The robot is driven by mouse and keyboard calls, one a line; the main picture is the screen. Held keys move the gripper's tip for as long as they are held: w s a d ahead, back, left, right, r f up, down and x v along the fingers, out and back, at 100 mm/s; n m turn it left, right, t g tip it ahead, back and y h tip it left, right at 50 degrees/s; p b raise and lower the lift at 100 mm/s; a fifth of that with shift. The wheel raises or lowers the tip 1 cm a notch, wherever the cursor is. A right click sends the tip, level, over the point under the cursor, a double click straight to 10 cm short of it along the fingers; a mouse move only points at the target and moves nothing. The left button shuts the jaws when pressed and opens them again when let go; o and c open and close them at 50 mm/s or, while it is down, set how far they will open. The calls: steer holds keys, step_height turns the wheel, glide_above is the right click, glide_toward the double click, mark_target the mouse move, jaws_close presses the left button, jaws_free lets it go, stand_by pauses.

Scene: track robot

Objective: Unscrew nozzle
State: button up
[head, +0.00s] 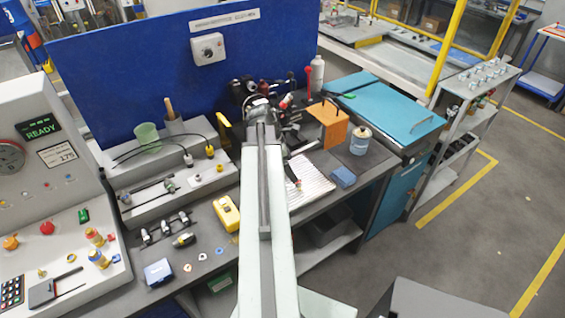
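My arm stretches from the bottom centre to the far middle of the bench in the head view. My gripper (272,104) is at its far end, against dark machinery (292,112) with a red-topped lever. The fingers are too small and cluttered to read. I cannot make out the nozzle for certain. Small brass and blue fittings (97,258) stand on the panel at left. Several small fittings (166,226) lie on the bench left of my arm.
A blue backboard (120,75) rises behind the bench. An orange block (327,125), a tin (361,141) and a small blue box (343,177) stand right of my arm. A yellow meter (226,213) lies close to its left. The floor at right has free room.

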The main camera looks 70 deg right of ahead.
steer(key=b+x, duration=0.3)
steer(key=x, duration=0.1)
steer(key=b+x, duration=0.3)
steer(key=b, duration=0.1)
steer(key=shift+w+f, duration=0.1)
steer(key=shift+f, duration=0.35)
steer(key=shift+r, duration=0.1)
